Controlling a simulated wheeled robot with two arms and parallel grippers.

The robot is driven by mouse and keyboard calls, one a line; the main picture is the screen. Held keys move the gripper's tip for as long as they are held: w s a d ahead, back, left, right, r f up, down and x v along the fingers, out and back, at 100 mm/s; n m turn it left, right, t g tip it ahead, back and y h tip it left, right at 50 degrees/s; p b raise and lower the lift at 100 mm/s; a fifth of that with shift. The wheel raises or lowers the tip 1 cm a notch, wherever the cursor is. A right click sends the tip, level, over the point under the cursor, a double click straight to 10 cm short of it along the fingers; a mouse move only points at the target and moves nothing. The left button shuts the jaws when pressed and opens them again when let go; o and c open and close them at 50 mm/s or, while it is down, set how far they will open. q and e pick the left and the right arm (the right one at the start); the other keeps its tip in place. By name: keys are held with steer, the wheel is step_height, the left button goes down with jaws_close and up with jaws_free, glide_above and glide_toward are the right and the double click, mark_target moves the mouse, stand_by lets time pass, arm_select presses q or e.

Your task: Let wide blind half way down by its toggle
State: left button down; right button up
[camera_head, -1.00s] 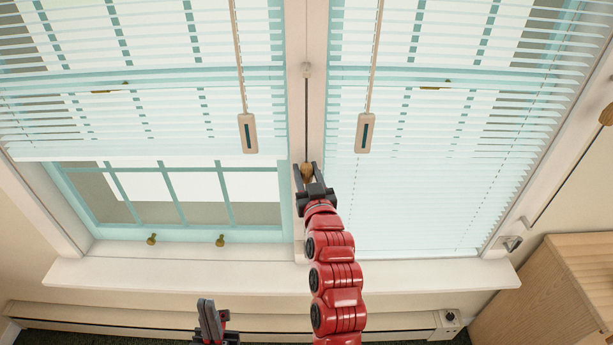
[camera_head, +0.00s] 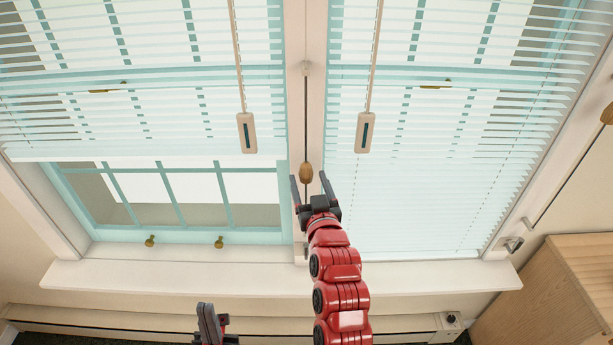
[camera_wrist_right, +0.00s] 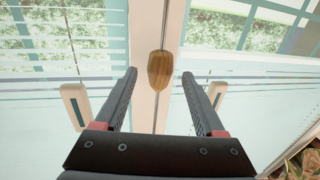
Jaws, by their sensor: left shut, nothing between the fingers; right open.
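Two slatted blinds hang side by side. The left blind (camera_head: 140,125) ends partway down its window, with bare panes below. The right blind (camera_head: 420,200) reaches nearly to the sill. A wooden toggle (camera_head: 306,173) hangs on a dark cord along the post between them; it also shows in the right wrist view (camera_wrist_right: 159,70). My right gripper (camera_head: 309,178) is open, its fingertips just below and either side of the toggle; in the wrist view the toggle appears between and beyond the tips, not gripped. My left gripper (camera_head: 209,312) is shut and empty, low below the sill.
Two beige slotted pulls, left (camera_head: 247,133) and right (camera_head: 366,135), hang before the blinds. Another wooden toggle (camera_head: 607,115) is at the right edge. The sill (camera_head: 160,275) runs below, with a wooden cabinet (camera_head: 550,295) at lower right.

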steer(key=s+d+p, duration=0.2)
steer(key=s+p, duration=0.8)
steer(key=s, duration=0.3)
steer(key=shift+s+d, duration=0.3)
steer(key=shift+d, duration=0.05)
